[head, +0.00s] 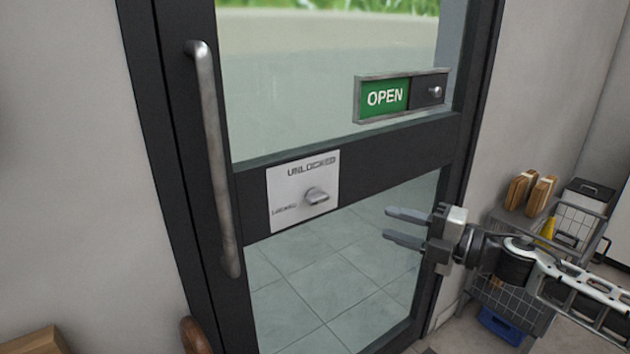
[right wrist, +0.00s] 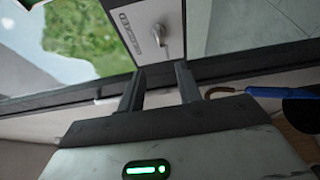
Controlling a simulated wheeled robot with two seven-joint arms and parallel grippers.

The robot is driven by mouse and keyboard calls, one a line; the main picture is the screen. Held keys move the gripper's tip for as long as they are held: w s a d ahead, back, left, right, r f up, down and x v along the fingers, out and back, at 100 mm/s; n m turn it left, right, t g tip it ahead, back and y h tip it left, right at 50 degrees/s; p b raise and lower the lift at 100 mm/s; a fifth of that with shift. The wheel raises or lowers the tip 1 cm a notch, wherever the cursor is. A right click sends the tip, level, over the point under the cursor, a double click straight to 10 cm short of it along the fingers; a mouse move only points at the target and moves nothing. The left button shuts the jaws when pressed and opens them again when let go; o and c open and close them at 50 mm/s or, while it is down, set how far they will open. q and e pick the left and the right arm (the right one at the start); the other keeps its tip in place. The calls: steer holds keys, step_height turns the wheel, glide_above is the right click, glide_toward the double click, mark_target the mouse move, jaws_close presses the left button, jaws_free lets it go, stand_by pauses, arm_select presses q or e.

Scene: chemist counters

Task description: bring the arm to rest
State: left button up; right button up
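My right gripper (head: 405,229) is in front of the lower right part of the glass door, its fingers pointing left and apart with nothing between them. In the right wrist view its two fingers (right wrist: 160,90) are also spread and empty. The lock plate (head: 284,206) with a turn knob (head: 316,196) is on the door's middle rail, left of the gripper and apart from it. The knob also shows beyond the fingers in the right wrist view (right wrist: 160,34). My left gripper is not in view.
The door frame (head: 480,90) is dark, with a long metal handle (head: 214,160) at its left. A green OPEN sign (head: 385,97) is on the glass. At the right, behind my right arm, stands a wire cart (head: 515,300) with boxes and a blue item (head: 502,327). A brown box (head: 35,342) is bottom left.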

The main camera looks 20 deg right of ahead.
steer(key=s+a+f+m+t+h, duration=0.1)
steer(key=s+a+f+m+h, duration=0.25)
steer(key=f+m, duration=0.4)
steer(key=s+a+f+m+t+h, duration=0.1)
steer(key=s+a+f+m+h, duration=0.1)
steer(key=s+a+f+m, duration=0.45)
steer(key=s+a+f+m+g+h, duration=0.1)
steer(key=s+a+f+m+g, duration=0.1)
steer(key=s+f+m, duration=0.3)
steer(key=s+a+f+m+g+h, duration=0.2)
steer(key=s+f+m+g, duration=0.1)
steer(key=s+f+m, duration=0.2)
step_height(320, 180, down, 2)
steer(key=shift+s+a+f, duration=0.1)
steer(key=shift+s+a, duration=0.15)
steer(key=shift+s, duration=0.65)
